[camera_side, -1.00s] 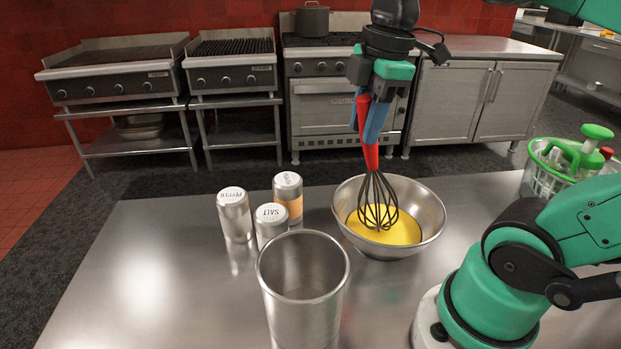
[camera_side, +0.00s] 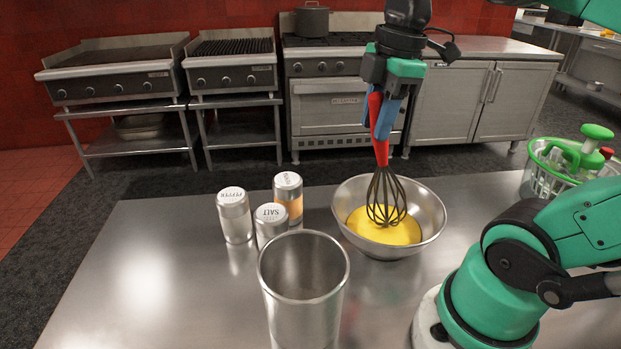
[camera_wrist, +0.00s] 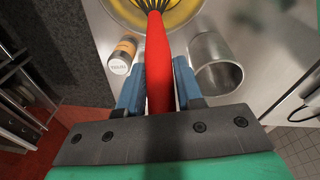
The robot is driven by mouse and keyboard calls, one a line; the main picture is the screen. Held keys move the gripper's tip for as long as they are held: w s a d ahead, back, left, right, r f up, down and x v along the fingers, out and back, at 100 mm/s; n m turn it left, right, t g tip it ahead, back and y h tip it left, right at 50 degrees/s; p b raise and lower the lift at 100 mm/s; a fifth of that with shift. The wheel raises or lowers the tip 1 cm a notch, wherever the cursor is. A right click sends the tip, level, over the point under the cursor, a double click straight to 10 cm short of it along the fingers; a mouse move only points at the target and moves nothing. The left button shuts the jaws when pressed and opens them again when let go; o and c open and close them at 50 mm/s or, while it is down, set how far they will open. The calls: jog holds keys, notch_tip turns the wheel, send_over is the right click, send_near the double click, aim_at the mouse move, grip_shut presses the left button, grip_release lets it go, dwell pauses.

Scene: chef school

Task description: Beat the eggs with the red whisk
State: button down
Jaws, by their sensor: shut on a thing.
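My gripper (camera_side: 384,118) is shut on the red handle of the whisk (camera_side: 380,150), with its blue fingers on either side of the handle in the wrist view (camera_wrist: 158,85). The whisk hangs head down, slightly tilted, above the metal bowl (camera_side: 431,215). Its dark wires reach down into the bowl, with the lower end at the yellow egg (camera_side: 394,233). Whether the wire tips are under the egg surface is hard to tell. In the wrist view the wires and bowl show only partly at the top edge.
An empty metal cup (camera_side: 278,285) stands front left of the bowl. Pepper (camera_side: 235,218), salt (camera_side: 268,228) and an orange-banded shaker (camera_side: 293,205) stand left of the bowl. A green basket of utensils (camera_side: 545,178) is at right. The counter's left side is clear.

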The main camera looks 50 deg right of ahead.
jog(key=shift+r, duration=0.15)
jog(key=shift+r, duration=5.2)
